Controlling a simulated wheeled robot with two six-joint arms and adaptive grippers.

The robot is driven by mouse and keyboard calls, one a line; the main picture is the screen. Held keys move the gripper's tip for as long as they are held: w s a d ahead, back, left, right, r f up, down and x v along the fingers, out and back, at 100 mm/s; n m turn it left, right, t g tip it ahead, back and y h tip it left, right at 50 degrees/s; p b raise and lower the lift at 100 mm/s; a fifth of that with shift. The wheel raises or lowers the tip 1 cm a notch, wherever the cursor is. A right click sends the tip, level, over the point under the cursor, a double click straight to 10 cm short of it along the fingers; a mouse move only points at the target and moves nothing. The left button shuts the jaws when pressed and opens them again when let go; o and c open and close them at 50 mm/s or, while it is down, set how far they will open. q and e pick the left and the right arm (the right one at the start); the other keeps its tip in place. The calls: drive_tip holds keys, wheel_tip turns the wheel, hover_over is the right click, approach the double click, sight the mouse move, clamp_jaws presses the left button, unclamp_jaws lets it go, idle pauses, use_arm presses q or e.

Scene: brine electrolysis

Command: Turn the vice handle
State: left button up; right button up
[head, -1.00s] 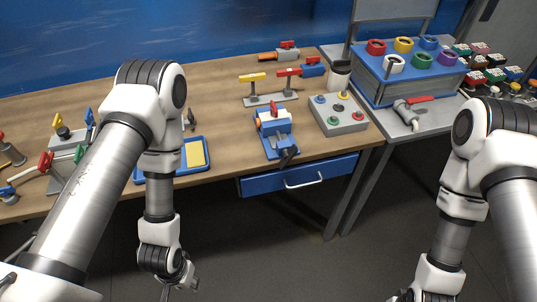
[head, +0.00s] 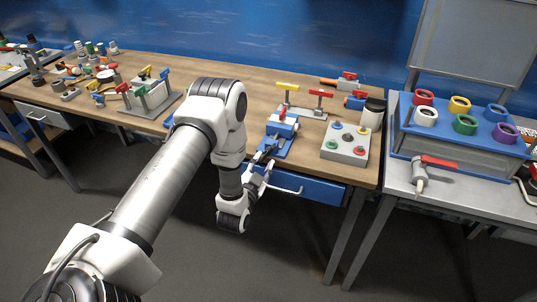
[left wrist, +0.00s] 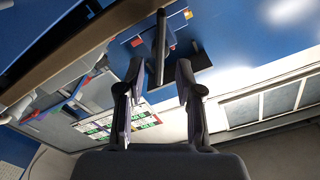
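The blue vice (head: 281,132) stands at the front edge of the wooden bench in the head view. Its dark handle (head: 266,152) points toward me at the vice's near end. My left gripper (head: 264,166) is at this handle, just in front of the bench edge. In the left wrist view my left gripper (left wrist: 160,72) has its two fingers apart. A dark bar (left wrist: 160,45), which looks like the handle, shows between and ahead of the fingertips. I cannot tell whether a finger touches it. My right gripper is out of view.
A blue drawer (head: 312,188) with a pale pull is below the vice. A grey button box (head: 345,144) stands to its right, and red and yellow T-handled fittings (head: 302,110) are behind it. A grey table (head: 440,190) is farther right.

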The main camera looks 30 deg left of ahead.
sight(266, 156)
use_arm(q)
drive_tip(key=x, duration=0.5)
drive_tip(key=shift+a+f+p, duration=0.2)
drive_tip(key=shift+f+p, duration=0.1)
drive_tip(key=shift+f, duration=0.1)
drive_tip(key=shift+s+d+r, duration=0.15)
drive_tip(key=shift+s+d, duration=0.05)
clamp_jaws()
drive_tip(key=shift+a, duration=0.1)
drive_tip(key=shift+n, duration=0.3)
